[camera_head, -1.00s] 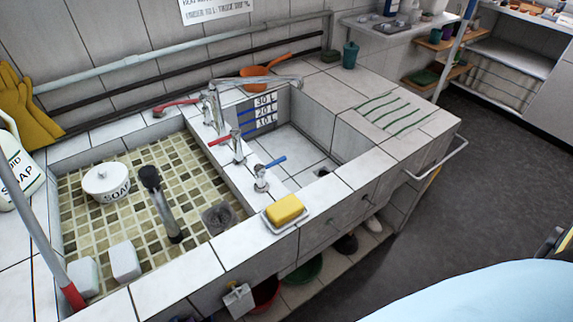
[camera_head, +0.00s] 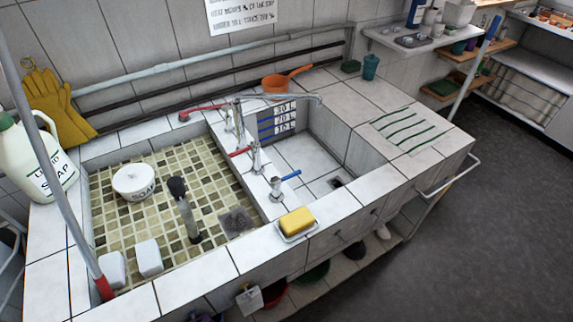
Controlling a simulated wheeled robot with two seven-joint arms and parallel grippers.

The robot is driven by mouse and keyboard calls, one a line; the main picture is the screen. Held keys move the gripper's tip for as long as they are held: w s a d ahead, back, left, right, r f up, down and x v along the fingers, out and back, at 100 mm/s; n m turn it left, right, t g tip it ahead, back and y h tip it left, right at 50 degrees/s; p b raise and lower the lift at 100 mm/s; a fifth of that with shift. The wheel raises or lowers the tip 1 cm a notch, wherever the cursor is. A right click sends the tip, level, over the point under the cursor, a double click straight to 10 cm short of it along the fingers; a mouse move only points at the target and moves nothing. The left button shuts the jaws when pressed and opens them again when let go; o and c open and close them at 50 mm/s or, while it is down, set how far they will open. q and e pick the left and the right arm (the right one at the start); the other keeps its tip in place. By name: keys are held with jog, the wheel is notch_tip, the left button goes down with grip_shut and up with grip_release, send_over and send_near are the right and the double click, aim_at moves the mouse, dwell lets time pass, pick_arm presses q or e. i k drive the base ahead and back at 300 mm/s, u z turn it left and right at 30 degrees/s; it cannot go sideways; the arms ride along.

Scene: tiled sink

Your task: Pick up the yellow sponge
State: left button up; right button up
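The yellow sponge (camera_head: 297,221) lies in a small white soap dish (camera_head: 283,238) on the front tiled ledge of the sink. The dish sits in front of the tap with the blue handle, between the two basins. Nothing touches the sponge. Neither of my grippers is in view.
Taps (camera_head: 277,190) stand behind the sponge. A grey pole with a red end (camera_head: 103,287) stands at left. The floor (camera_head: 480,250) at right is clear.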

aim_at(149, 260)
jog(key=u, duration=1.4)
